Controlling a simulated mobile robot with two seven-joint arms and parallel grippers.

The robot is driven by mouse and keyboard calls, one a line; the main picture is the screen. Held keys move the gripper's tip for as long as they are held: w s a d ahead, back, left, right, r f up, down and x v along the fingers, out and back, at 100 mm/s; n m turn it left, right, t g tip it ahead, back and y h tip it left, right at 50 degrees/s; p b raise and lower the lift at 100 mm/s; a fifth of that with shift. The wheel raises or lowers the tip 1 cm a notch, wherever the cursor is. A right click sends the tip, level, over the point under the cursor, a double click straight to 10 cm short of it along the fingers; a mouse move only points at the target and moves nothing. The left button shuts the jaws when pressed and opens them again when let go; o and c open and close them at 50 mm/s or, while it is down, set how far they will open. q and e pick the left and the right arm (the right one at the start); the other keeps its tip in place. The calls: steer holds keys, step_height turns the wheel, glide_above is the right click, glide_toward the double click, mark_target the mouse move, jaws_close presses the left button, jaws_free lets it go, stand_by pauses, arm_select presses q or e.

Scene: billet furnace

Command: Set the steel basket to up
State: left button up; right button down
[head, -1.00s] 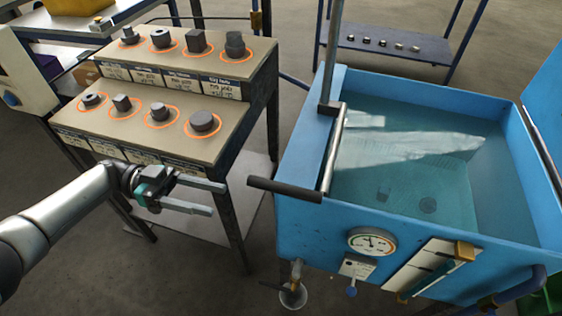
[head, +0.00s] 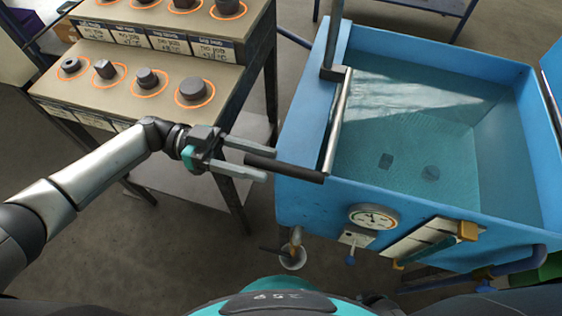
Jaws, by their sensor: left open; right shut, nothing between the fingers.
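The steel basket (head: 408,145) shows faintly as a mesh under the water in the blue tank (head: 299,195), with two dark pieces in it. A steel lever (head: 337,120) lies along the tank's left rim, below an upright post. Its dark handle (head: 300,172) sticks out to the left past the rim. My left gripper (head: 268,163) is open, its two fingers on either side of the handle's outer end; I cannot tell whether they touch it. My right gripper (head: 374,299) is low at the bottom edge, mostly hidden, shut and empty.
A stepped rack (head: 130,88) with several dark metal parts in orange rings stands left of the tank. A gauge (head: 373,217), a small blue-knobbed switch (head: 352,243) and a valve are on the tank's front.

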mark_target(281, 168)
arm_select(q)
steer(key=shift+x, duration=2.35)
jaws_close()
steer(key=shift+w, duration=0.1)
